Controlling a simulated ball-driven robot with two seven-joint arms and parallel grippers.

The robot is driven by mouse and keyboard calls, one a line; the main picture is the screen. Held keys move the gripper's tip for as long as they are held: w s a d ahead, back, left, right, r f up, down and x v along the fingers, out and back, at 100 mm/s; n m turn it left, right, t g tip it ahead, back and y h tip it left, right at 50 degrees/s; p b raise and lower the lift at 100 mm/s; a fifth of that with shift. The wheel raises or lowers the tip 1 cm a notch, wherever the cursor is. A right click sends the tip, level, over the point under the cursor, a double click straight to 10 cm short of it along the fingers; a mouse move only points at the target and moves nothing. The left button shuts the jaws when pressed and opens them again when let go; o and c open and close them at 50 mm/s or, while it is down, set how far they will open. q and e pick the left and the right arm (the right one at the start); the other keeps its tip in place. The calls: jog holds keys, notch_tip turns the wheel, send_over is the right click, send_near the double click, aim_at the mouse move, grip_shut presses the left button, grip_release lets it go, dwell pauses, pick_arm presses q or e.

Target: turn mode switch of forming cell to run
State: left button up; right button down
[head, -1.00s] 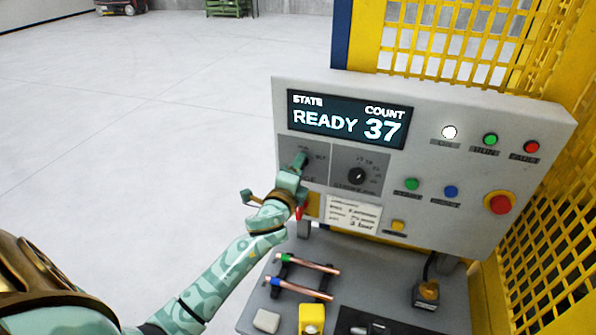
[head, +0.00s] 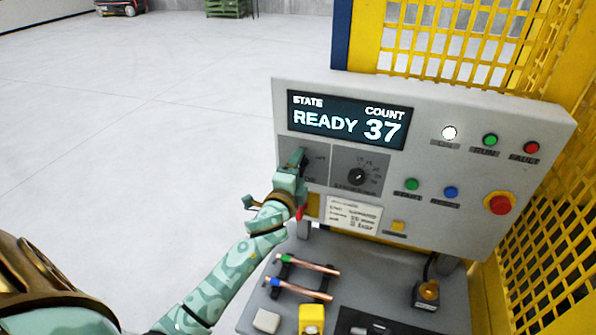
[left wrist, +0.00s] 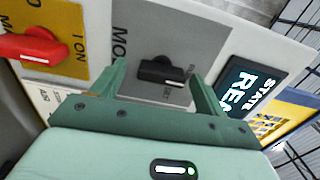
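The forming cell's grey control panel (head: 430,150) has a display (head: 347,119) reading READY and COUNT 37. The mode switch (left wrist: 162,72) is a black knob with a white pointer mark on a grey plate, seen in the left wrist view. My left gripper (head: 298,157) is at the panel's left side, below the display, and hides most of the switch in the head view. In the left wrist view its two fingers (left wrist: 161,88) stand apart on either side of the knob, with gaps visible. My right gripper is not in view.
A second black dial (head: 357,176) sits just right of the mode switch. A red handle (left wrist: 32,47) on a yellow plate lies on its other side. Buttons and a red emergency stop (head: 499,203) are farther right. Copper tubes (head: 305,288) lie on the table below.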

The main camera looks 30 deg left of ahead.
pick_arm(q)
jog(key=b+v, duration=0.2)
jog(key=v, duration=1.4)
jog(key=shift+s+b, duration=0.2)
jog(key=shift+b, duration=0.15)
jog(key=shift+f, duration=0.1)
